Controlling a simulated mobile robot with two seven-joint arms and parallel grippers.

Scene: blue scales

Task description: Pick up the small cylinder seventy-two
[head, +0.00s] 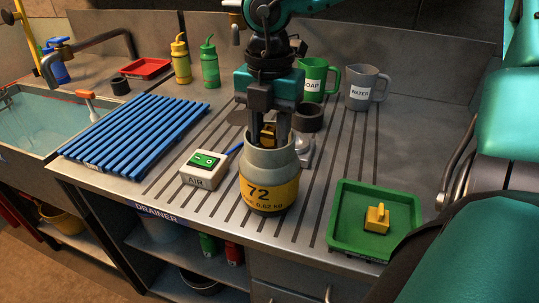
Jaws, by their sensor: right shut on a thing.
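The small cylinder seventy-two (266,163) is grey with a yellow band marked "72" and a weight in kg. It stands upright near the front edge of the drainer in the middle of the head view. My right gripper (268,138) comes down from above, with its fingers at the open collar on top of the cylinder. It is shut on the cylinder, around a yellow part at its top. The fingertips are partly hidden by the collar. I cannot tell whether the base is clear of the surface. My left gripper is not in view.
A green tray (341,231) with a yellow block (377,218) is at right. A sink (39,116) is at left.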

